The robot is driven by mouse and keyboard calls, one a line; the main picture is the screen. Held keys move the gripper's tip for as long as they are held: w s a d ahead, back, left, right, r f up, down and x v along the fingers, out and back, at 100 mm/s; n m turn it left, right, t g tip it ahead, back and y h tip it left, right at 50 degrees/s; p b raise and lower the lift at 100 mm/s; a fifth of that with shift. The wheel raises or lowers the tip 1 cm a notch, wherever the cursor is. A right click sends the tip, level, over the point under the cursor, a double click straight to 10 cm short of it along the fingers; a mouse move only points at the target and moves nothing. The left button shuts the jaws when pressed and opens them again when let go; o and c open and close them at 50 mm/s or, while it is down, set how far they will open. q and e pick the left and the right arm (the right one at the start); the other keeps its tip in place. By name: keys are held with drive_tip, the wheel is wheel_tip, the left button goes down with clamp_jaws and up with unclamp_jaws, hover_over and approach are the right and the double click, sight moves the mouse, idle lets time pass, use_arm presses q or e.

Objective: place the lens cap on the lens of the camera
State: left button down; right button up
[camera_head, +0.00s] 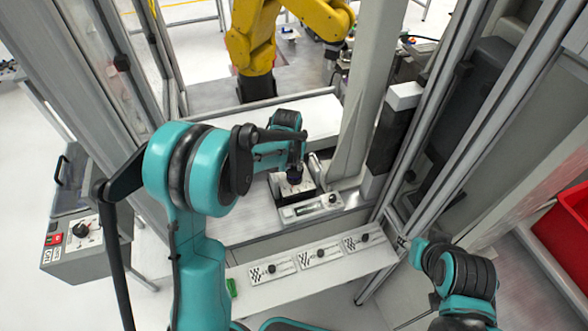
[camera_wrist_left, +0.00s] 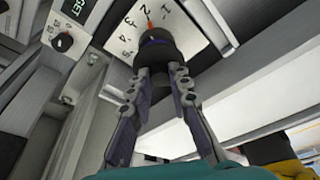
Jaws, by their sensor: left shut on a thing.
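My left gripper (camera_head: 297,163) points down over a small box with a white top on the bench. In the left wrist view my left gripper (camera_wrist_left: 159,72) is shut on a dark round knob-like piece (camera_wrist_left: 155,50). This piece sits against a white plate (camera_wrist_left: 187,28) marked with numbers, and an orange mark shows at its far edge. The dark piece is also visible in the head view (camera_head: 294,178), under the fingers. I cannot make out a camera, a lens or a separate lens cap.
A panel with a knob (camera_head: 311,207) stands just in front of the box. Three plates with black knobs (camera_head: 320,254) line the front ledge. A control box (camera_head: 82,236) is at left, a red bin (camera_head: 574,215) at right. A yellow robot arm (camera_head: 255,45) stands behind, metal posts right.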

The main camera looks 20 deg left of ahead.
use_arm(q)
wheel_tip(320, 180, down, 3)
drive_tip(key=shift+r, duration=0.15)
drive_tip(key=shift+b, duration=0.35)
drive_tip(key=c, duration=1.4)
unclamp_jaws()
